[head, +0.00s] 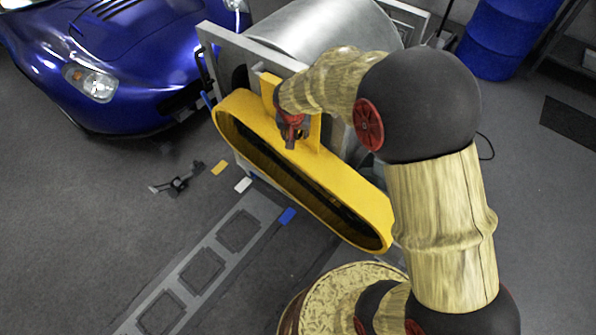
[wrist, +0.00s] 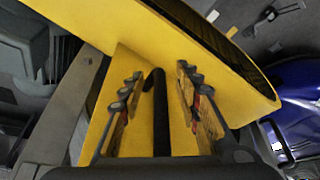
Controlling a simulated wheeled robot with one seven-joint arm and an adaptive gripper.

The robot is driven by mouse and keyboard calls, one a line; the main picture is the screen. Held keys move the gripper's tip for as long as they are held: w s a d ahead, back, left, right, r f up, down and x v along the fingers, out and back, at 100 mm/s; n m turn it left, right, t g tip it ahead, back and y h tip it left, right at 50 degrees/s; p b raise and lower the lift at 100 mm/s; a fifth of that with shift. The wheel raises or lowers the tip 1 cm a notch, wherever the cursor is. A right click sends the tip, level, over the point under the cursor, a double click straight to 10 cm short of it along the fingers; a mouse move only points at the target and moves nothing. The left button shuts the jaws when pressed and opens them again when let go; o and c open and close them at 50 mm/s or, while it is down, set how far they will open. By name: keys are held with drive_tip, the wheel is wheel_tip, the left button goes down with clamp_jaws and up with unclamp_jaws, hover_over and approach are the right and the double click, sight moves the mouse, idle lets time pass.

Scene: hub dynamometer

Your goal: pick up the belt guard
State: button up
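The belt guard (head: 345,185) is a long yellow shell with rounded ends and a dark open face. It slants from upper left to lower right in front of the metal drum machine. In the wrist view the guard (wrist: 200,22) crosses the top, with a yellow plate below it. A black bar-shaped handle (wrist: 159,108) stands out from this plate. My gripper (head: 292,133) is at the guard's upper edge in the head view. In the wrist view my gripper (wrist: 160,80) is open, its two fingers on either side of the black bar, with visible gaps to both.
A large metal drum (head: 320,32) in a grey frame (head: 250,42) stands behind the guard. A blue car (head: 130,55) is at the upper left and blue barrels (head: 505,35) at the upper right. A small dark tool (head: 180,180) lies on the floor, left of the guard.

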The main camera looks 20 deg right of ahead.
drive_tip(key=shift+c, duration=0.4)
drive_tip(key=c, duration=0.7)
clamp_jaws()
drive_tip(key=shift+w+r, duration=0.1)
drive_tip(key=shift+r, duration=0.1)
